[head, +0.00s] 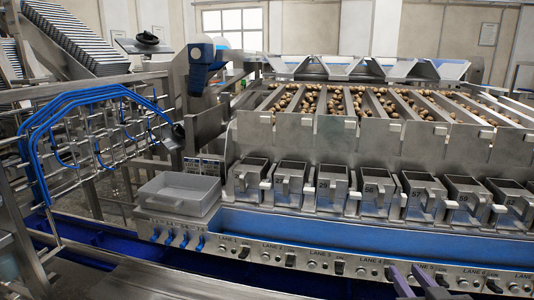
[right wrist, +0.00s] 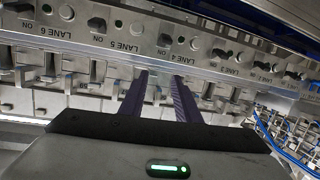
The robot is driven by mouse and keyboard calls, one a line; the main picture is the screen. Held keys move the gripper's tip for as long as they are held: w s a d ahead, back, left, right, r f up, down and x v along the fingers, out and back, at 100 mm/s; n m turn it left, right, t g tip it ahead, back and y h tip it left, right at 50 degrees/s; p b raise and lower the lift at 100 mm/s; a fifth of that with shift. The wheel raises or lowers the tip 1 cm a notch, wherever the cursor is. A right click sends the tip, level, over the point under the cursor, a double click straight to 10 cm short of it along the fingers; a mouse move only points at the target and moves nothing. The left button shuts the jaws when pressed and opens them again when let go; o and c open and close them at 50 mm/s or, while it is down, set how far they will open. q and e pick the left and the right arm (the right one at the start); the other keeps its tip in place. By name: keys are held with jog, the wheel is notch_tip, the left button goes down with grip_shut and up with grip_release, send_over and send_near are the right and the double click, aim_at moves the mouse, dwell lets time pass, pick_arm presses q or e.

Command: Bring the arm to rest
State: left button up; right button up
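My right gripper (head: 406,272) shows at the bottom edge of the head view, right of the middle, in front of the lane panel. Its two purple fingers stand apart with nothing between them. In the right wrist view the same gripper (right wrist: 160,76) points toward the lane panel (right wrist: 130,48), which appears upside down, near the Lane 4 and Lane 5 labels. Whether the fingertips touch the panel cannot be told, but no contact shows. My left gripper is not in view. Most of my right arm is outside the head view.
Several numbered metal hoppers (head: 333,187) line the machine front, below channels of brown produce (head: 345,100). Blue tubing and a metal frame (head: 85,150) stand at the left.

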jog(key=s+a+f+g+y, duration=0.1)
jog(key=s+a+f, duration=0.15)
jog(key=f, duration=0.35)
jog(key=s+a+f+n+g, duration=0.1)
jog(key=s+f, duration=0.2)
jog(key=f, duration=0.2)
jog(key=s+a+f+g+y, duration=0.1)
jog(key=s+a+f, duration=0.15)
jog(key=f, duration=0.35)
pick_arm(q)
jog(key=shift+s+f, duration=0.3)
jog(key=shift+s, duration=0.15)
pick_arm(e)
jog(key=s+a+f+g+y, duration=0.1)
jog(key=s+a+f, duration=0.2)
jog(key=s+f, duration=0.4)
jog(key=s+a+f+n+g+y, duration=0.1)
jog(key=s+a+f+g, duration=0.1)
jog(key=s+f, duration=0.4)
jog(key=s+a, duration=0.1)
jog(key=s, duration=0.4)
jog(key=shift+a+f+g, duration=0.3)
jog(key=shift+f, duration=0.05)
